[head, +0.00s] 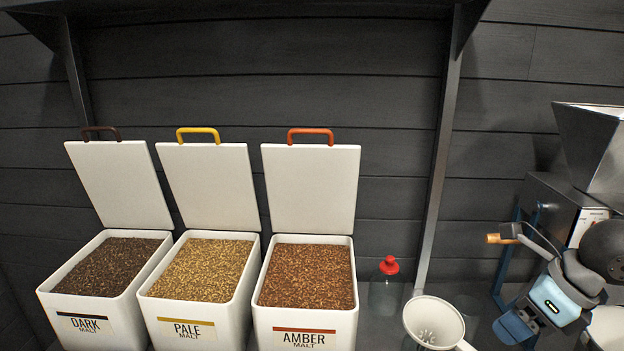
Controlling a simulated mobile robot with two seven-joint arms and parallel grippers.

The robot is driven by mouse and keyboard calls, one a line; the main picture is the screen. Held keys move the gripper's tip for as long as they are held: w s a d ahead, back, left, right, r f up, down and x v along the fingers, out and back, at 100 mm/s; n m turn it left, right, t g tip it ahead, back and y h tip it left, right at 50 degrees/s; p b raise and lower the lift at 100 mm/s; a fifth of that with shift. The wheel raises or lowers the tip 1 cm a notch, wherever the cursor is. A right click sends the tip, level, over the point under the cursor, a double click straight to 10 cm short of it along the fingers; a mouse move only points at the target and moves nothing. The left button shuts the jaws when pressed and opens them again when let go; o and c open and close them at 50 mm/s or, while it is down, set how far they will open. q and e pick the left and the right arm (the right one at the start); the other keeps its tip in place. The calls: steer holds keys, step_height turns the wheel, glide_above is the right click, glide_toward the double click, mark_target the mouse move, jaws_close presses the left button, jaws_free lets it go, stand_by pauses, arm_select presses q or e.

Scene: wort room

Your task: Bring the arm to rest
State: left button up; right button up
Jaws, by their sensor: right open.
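My right gripper (519,325) is at the lower right, in front of the grain mill (552,193). Its jaws are open, and I see nothing held in them; one finger shows clearly, the other is hard to make out. The right arm comes in from the right edge. My left gripper is not in view.
Three open white bins hold grain: dark malt (91,328), pale malt (187,333) and amber malt (303,338). A red-topped clear jar (389,267) and a white perforated bowl-shaped piece (434,311) stand between them and the gripper. The mill's crank handle (497,238) sticks out left.

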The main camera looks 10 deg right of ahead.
steer(key=s+a+r+m+t+y+p, duration=0.1)
steer(key=s+a+r+m+y, duration=0.15)
steer(key=a+m+y, duration=0.45)
steer(key=s+a+r+m+t+y+p, duration=0.1)
steer(key=s+a+m+y, duration=0.25)
steer(key=a+y, duration=0.8)
steer(key=w+a+f+m+t+h, duration=0.1)
steer(key=a+f+m+t+h, duration=0.4)
steer(key=m, duration=0.9)
steer(key=w+f+m+t+h, duration=0.1)
steer(key=f+m+t+h, duration=0.2)
steer(key=m+t+h, duration=0.8)
arm_select(q)
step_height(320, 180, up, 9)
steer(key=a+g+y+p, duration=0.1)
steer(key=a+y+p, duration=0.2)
steer(key=p, duration=1.7)
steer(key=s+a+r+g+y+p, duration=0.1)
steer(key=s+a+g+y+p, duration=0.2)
steer(key=p, duration=1.5)
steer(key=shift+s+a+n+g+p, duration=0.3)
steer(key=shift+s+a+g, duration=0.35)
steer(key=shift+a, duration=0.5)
arm_select(e)
steer(key=s+d+r+m+g+h, duration=0.3)
steer(key=d+g, duration=0.4)
steer(key=g, duration=0.3)
steer(key=shift+s+r+g, duration=0.4)
steer(key=shift+s+r, duration=0.2)
steer(key=shift+r, duration=0.8)
